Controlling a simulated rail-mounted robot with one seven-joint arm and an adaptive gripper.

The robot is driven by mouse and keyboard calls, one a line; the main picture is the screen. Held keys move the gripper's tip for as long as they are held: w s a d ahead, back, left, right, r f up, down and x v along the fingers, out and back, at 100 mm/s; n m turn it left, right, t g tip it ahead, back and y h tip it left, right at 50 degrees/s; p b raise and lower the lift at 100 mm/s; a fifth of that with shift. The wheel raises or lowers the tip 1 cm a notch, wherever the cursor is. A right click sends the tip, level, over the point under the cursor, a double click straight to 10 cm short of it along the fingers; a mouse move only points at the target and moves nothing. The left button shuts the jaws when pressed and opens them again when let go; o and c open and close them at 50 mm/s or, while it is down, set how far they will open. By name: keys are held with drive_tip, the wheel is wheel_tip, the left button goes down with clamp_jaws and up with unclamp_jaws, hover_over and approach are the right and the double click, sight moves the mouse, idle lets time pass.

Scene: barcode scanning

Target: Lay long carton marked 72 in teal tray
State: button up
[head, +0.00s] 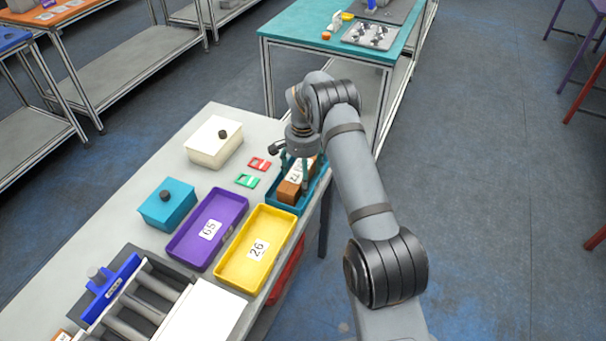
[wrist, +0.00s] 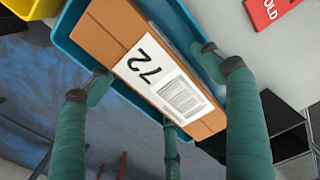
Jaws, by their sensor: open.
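The long brown carton (head: 288,192) lies in the teal tray (head: 307,202) at the table's right edge. In the wrist view the carton (wrist: 110,38) shows a white label with 72 and a barcode, and the tray's blue-teal rim (wrist: 66,48) shows around it. My gripper (head: 297,172) is over the tray, with its teal fingers on either side of the carton. In the wrist view my gripper (wrist: 158,88) is open, its fingertips spread around the carton. The carton's underside is hidden, and I cannot tell whether any fingertip touches it.
A yellow tray marked 26 (head: 240,262) and a purple tray marked 65 (head: 190,245) stand nearby. Red (head: 260,164) and green (head: 247,181) cards lie to the left. A white lidded box (head: 205,150) and a teal lidded box (head: 165,210) stand further left. Rollers are at the front.

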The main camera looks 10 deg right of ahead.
wheel_tip(320, 180, up, 12)
drive_tip(key=shift+r+b, duration=0.15)
drive_tip(key=shift+b, duration=0.2)
idle(0.4)
wheel_tip(320, 180, down, 12)
drive_tip(key=shift+s+p, duration=0.1)
drive_tip(key=shift+p, duration=0.45)
drive_tip(key=shift+w+r, duration=0.25)
drive_tip(key=shift+r, duration=0.05)
drive_tip(key=shift+s+r+b, duration=0.15)
drive_tip(key=shift+r+b, duration=0.5)
drive_tip(key=shift+r, duration=0.9)
